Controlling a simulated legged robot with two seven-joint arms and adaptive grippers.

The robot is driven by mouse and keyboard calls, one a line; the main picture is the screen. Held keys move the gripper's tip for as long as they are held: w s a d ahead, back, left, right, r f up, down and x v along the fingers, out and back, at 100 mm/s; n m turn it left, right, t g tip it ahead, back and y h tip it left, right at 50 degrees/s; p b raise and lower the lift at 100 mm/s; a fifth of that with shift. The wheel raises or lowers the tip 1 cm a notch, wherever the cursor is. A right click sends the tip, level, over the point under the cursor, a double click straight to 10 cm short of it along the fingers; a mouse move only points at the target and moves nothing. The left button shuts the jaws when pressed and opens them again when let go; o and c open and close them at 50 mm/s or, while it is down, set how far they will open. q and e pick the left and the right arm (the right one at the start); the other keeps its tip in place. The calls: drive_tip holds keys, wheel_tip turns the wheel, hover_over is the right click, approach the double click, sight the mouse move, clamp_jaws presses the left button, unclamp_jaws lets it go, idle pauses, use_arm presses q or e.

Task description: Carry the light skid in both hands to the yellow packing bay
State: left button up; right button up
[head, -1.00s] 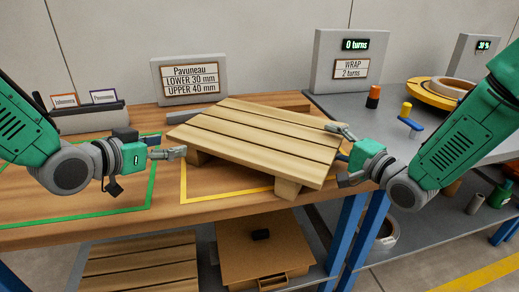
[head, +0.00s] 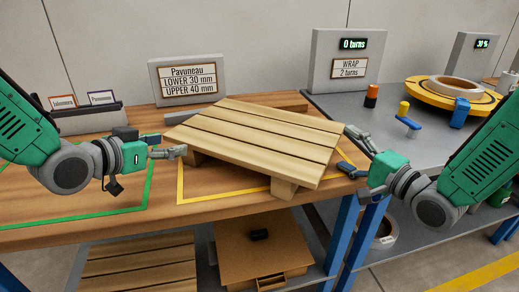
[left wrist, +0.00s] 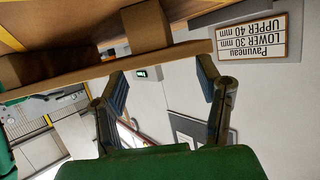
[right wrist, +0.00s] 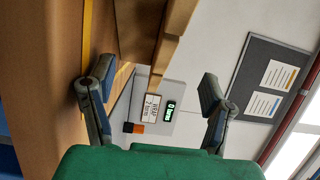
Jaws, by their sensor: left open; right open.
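The light wooden skid (head: 258,136) rests on the bench at a slant over the yellow-outlined bay (head: 225,197). Its near block overlaps the front yellow line in the head view. My left gripper (head: 178,151) is open just left of the skid's left corner. In the left wrist view the skid's board edge (left wrist: 110,72) crosses by the fingertips; contact is unclear. My right gripper (head: 354,150) is open and empty, off the skid's right end. In the right wrist view the skid (right wrist: 165,40) lies ahead of the spread fingers. The far part of the bay is hidden beneath the skid.
A green outline (head: 90,215) marks the bench at left. A Pavuneau sign (head: 188,78) and a wrap display (head: 345,60) stand behind. A grey table (head: 400,135) at right holds a yellow turntable (head: 430,95). Another skid (head: 140,268) lies on the lower shelf.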

drive_tip(key=v, duration=0.5)
drive_tip(key=shift+a, duration=0.1)
use_arm(q)
drive_tip(key=shift+a, duration=0.2)
use_arm(e)
drive_tip(key=shift+s, duration=0.6)
drive_tip(key=shift+d, duration=0.2)
use_arm(q)
drive_tip(key=shift+d+r+p, duration=0.15)
drive_tip(key=shift+r+p, duration=0.2)
wheel_tip(320, 180, up, 13)
drive_tip(key=p, duration=1.3)
use_arm(e)
wheel_tip(320, 180, up, 14)
use_arm(q)
drive_tip(key=shift+r, duration=0.1)
use_arm(e)
drive_tip(key=shift+f, duration=0.15)
